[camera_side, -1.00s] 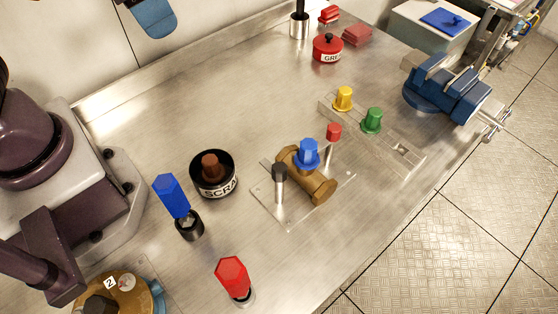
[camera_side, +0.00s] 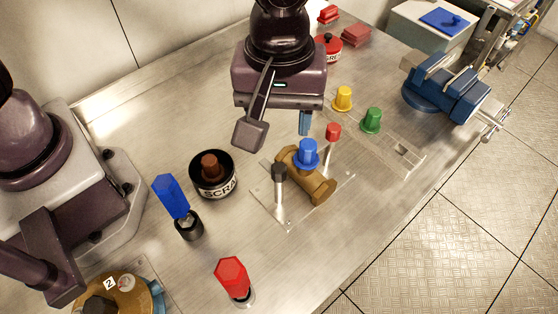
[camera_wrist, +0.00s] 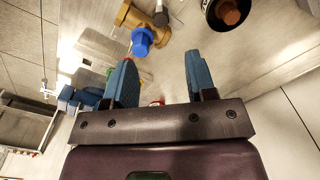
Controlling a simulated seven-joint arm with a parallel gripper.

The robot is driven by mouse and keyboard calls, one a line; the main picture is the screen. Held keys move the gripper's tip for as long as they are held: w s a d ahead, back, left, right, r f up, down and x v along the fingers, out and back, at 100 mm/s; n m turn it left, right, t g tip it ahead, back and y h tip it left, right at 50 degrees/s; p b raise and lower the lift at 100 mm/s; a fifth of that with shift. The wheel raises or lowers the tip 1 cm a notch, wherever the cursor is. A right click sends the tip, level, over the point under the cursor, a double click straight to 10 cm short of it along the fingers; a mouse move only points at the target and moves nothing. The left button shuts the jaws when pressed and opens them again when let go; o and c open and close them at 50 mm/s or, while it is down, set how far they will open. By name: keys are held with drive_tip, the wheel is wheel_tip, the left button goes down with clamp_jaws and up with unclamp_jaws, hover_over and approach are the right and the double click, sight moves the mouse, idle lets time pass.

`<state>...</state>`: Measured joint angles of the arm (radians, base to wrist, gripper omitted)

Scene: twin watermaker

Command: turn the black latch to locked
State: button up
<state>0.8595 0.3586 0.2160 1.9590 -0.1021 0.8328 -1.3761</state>
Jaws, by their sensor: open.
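The black latch (camera_side: 279,173) is a slim upright post with a black top. It stands on a clear plate (camera_side: 289,218) at the near left of a brass valve (camera_side: 319,188) with a blue cap (camera_side: 307,152). A similar post with a red top (camera_side: 333,132) stands on the valve's far side. My gripper (camera_side: 305,124) points down above the bench, behind the valve and apart from the latch. In the wrist view my gripper (camera_wrist: 161,58) is open, with nothing held between its blue fingers. The valve (camera_wrist: 130,14) and blue cap (camera_wrist: 142,40) show beyond the fingertips.
A black SCRAP bowl (camera_side: 228,186) stands left of the valve. Blue (camera_side: 170,196) and red (camera_side: 232,276) handled tools stand upright nearer. Yellow (camera_side: 343,97) and green (camera_side: 372,119) knobs are to the right, with a blue vise (camera_side: 449,88) beyond.

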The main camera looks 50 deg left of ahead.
sight(279, 167)
wheel_tip(279, 167, down, 11)
drive_tip(key=shift+f, duration=0.1)
idle(0.3)
drive_tip(key=c, duration=0.9)
